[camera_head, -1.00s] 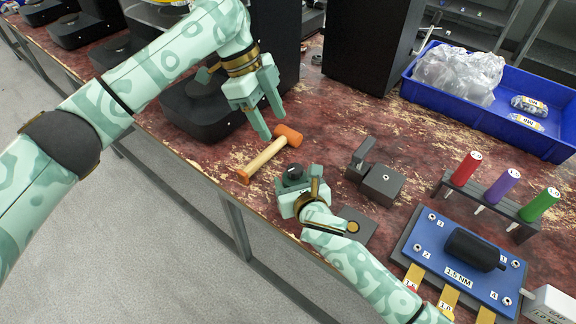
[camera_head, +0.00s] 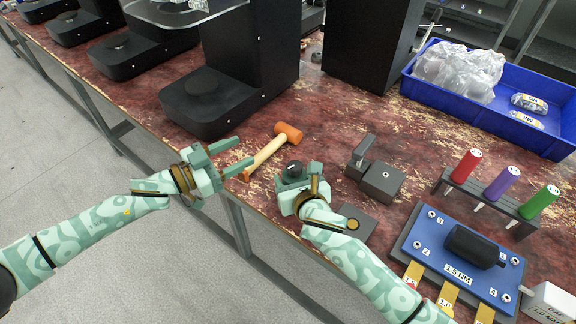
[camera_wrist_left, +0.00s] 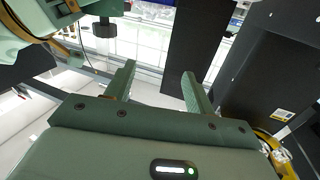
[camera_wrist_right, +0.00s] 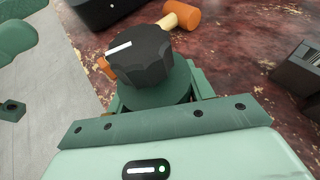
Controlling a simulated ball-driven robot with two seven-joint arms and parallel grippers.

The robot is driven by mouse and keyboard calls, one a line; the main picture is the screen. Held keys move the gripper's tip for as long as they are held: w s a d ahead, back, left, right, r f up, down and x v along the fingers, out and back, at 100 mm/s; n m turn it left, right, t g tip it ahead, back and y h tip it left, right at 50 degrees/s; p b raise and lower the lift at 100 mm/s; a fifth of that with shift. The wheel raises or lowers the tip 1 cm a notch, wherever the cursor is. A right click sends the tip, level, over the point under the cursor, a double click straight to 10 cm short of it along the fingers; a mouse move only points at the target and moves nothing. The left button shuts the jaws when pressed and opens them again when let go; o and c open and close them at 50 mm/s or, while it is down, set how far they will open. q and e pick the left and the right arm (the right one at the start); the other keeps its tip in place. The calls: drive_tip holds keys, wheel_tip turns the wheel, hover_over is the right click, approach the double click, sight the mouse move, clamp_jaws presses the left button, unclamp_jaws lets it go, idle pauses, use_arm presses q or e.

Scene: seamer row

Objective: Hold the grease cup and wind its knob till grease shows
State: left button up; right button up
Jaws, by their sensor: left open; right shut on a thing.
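The grease cup's black knob (camera_head: 294,167) stands upright above my right gripper (camera_head: 298,190). My right gripper is shut on the cup's body, mostly hidden by the jaws in the head view. In the right wrist view the ribbed knob (camera_wrist_right: 138,55) has a white line on top, and the round green body (camera_wrist_right: 155,95) shows below it. My left gripper (camera_head: 243,156) is open and empty, left of the cup and apart from it, its fingers pointing right.
An orange-headed mallet (camera_head: 288,133) lies just behind the cup. A black seamer (camera_head: 225,80) stands beyond. To the right are a dark block fixture (camera_head: 383,180), a blue torque board (camera_head: 440,260), coloured-handled tools (camera_head: 500,183) and a blue tray (camera_head: 480,110).

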sight(288, 167)
use_arm(q)
drive_tip(key=s+d+f+m+g+h, duration=0.1)
drive_tip(key=s+f+m+g+h, duration=0.15)
drive_tip(key=s, duration=0.35)
drive_tip(key=shift+n+g, duration=0.25)
drive_tip(key=shift+g, duration=0.3)
drive_tip(key=x, duration=1.1)
drive_tip(key=shift+s+d+r, duration=0.1)
drive_tip(key=shift+d+r, duration=0.3)
drive_tip(key=c, duration=1)
